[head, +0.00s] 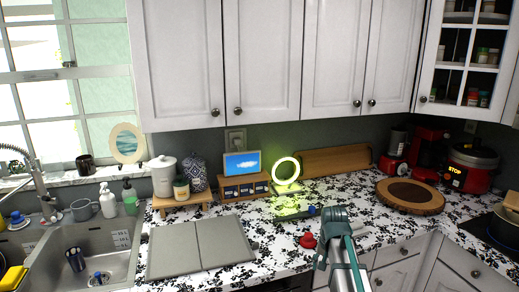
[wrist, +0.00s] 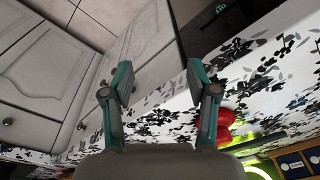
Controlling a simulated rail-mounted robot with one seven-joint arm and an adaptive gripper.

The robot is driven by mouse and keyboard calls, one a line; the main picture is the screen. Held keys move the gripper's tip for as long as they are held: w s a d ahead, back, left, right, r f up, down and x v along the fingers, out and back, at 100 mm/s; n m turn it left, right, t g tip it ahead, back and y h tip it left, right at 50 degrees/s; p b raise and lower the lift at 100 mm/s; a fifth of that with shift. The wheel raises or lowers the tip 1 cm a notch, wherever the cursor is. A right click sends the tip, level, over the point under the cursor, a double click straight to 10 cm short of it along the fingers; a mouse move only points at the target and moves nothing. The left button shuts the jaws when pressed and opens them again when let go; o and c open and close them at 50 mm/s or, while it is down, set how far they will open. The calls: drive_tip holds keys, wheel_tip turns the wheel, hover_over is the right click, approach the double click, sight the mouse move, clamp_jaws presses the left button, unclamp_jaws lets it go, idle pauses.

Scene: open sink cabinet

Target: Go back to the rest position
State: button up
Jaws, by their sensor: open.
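My gripper (head: 340,262) is over the front edge of the patterned counter, right of the middle in the head view. In the wrist view my gripper (wrist: 157,75) has its two teal fingers spread apart, with nothing between them. Behind the gap lie the counter edge and the white cabinet fronts. A small red object (head: 308,240) stands on the counter just left of my gripper, apart from it; a red shape (wrist: 226,125) beside the right finger is partly hidden.
A glowing ring light (head: 286,170) stands behind my gripper. A grey two-panel board (head: 195,248) and the sink (head: 90,262) are to the left. A round wooden board (head: 410,196) and a red cooker (head: 470,168) are to the right. White upper cabinets (head: 265,60) overhang the counter.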

drive_tip(key=s+a+f+n+g, duration=0.1)
drive_tip(key=s+a+f+n, duration=0.1)
drive_tip(key=s+f, duration=0.9)
drive_tip(key=s+a+f+n+g, duration=0.15)
drive_tip(key=s+f, duration=0.45)
drive_tip(key=f, duration=1)
drive_tip(key=s+f+g, duration=0.1)
drive_tip(key=s+f, duration=0.3)
drive_tip(key=s, duration=0.6)
drive_tip(key=s+a+f+n+g, duration=0.1)
drive_tip(key=s+f, duration=0.4)
drive_tip(key=s, duration=0.6)
drive_tip(key=s+a+f+g, duration=0.1)
drive_tip(key=s+f+g, duration=0.2)
drive_tip(key=s, duration=0.7)
wheel_tip(320, 180, down, 2)
drive_tip(key=shift+s+f, duration=0.15)
drive_tip(key=shift+s, duration=0.1)
